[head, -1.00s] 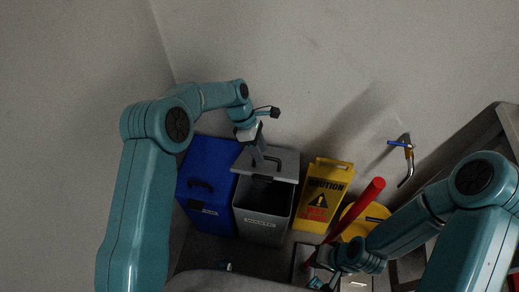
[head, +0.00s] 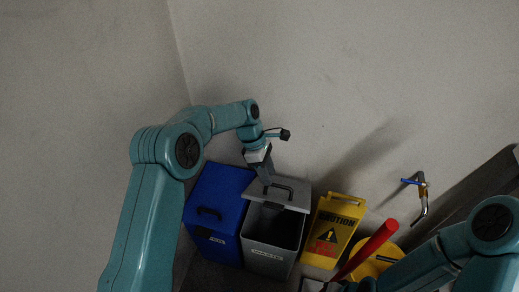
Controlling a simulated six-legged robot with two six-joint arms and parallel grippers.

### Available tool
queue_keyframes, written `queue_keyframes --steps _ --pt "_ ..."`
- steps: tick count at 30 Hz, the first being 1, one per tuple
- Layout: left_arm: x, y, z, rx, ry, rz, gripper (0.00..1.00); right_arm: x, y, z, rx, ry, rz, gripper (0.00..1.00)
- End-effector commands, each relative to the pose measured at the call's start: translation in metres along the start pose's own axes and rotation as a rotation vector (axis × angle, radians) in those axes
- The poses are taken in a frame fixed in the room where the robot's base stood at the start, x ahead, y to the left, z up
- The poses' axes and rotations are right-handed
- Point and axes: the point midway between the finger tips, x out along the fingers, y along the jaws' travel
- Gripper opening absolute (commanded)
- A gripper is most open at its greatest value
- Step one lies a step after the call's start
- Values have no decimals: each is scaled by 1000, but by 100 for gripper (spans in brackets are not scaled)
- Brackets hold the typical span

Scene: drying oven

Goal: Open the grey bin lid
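The grey bin (head: 270,259) stands in the corner, with its dark inside showing at the front. Its grey lid (head: 300,196) is raised at the back, with a dark handle (head: 286,188) on top. My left gripper (head: 266,182) points down at the lid, right beside the handle. Its fingers are seen edge-on, so I cannot tell whether they are apart or whether they touch the handle. My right arm comes in at the lower right; its gripper is below the picture edge.
A blue bin (head: 217,191) with its lid down stands close on the left of the grey bin. A yellow caution sign (head: 334,231) stands on the right. Beyond it are a red pole (head: 372,246), a yellow round object (head: 384,258) and a wall tap (head: 421,199).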

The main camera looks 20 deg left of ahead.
Motion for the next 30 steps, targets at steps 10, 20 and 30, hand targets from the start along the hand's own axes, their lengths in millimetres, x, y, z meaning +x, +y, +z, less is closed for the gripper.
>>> queue_keyframes --steps 10,20,30 --pt "-94 0 2 0 -1 1 38 -14 -5 0 0 0 0 0" --pt "-128 -1 1 0 0 -4 38 -20 -7 0 0 0 0 0" --pt "-129 -1 1 -8 -1 -5 9 -19 -7 0 0 0 0 0"
